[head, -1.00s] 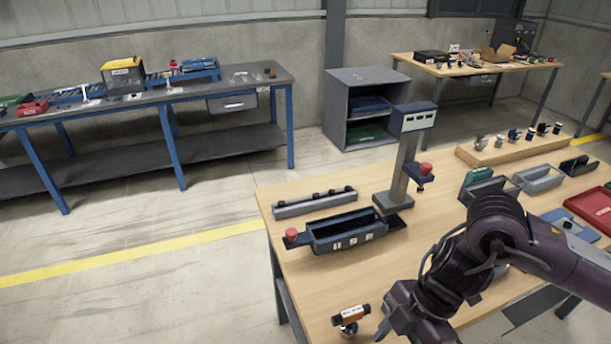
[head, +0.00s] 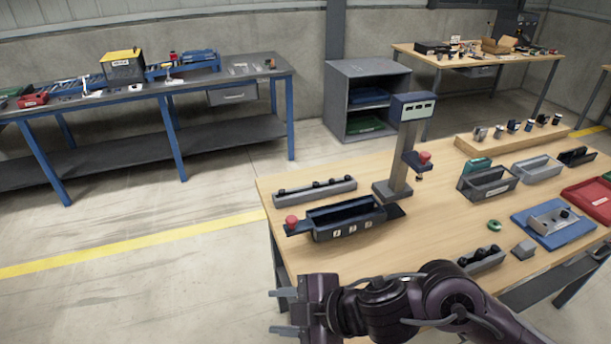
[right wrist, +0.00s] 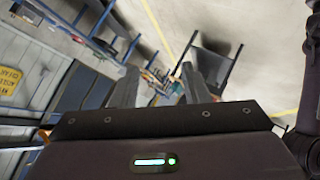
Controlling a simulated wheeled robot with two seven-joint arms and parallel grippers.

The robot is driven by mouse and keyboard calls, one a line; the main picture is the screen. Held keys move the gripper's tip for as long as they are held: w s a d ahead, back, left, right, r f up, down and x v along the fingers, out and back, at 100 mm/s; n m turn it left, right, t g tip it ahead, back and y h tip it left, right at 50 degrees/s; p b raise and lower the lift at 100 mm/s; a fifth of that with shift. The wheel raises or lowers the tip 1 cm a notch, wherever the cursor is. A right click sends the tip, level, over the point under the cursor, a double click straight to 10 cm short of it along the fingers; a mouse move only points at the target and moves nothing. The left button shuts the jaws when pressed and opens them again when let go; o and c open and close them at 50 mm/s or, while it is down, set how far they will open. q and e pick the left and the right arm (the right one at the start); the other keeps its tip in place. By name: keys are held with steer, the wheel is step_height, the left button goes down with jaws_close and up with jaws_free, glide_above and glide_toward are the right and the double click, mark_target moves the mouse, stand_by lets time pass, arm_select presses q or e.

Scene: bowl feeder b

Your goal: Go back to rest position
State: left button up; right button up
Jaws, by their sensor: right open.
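My right gripper (head: 284,312) is in the head view at the bottom middle, in front of the wooden table's near left corner. Its two fingers point left and stand apart, with nothing between them. In the right wrist view the two fingers (right wrist: 158,88) also stand apart, with floor and distant furniture behind them. My right arm reaches in from the bottom right, in front of the table's near edge. My left gripper is not in any view.
The wooden table (head: 400,250) holds a dark tray with a red button (head: 345,222), a post with a display (head: 402,150), grey bins (head: 488,184), a blue plate (head: 560,237) and a red tray (head: 590,200). Open floor (head: 130,290) lies to the left. A blue-legged bench (head: 240,80) stands behind.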

steer(key=w+d+f+m+t+h, duration=0.1)
steer(key=w+d+m+t+h, duration=0.15)
steer(key=d+m, duration=0.35)
steer(key=w+d+m+t+h, duration=0.2)
steer(key=d+m+t+h, duration=0.1)
steer(key=d+m, duration=0.3)
steer(key=s+d+f+m+g+h, duration=0.4)
steer(key=s+d+f+m+g, duration=0.35)
steer(key=s+d+f, duration=0.35)
step_height(320, 180, down, 31)
steer(key=s+b, duration=0.2)
steer(key=s, duration=0.1)
steer(key=s+d+f+b, duration=0.1)
steer(key=s+d+f, duration=0.1)
steer(key=s+f, duration=0.7)
steer(key=s+d+f+g+b, duration=0.1)
steer(key=s+f, duration=0.9)
steer(key=shift+d+f, duration=0.35)
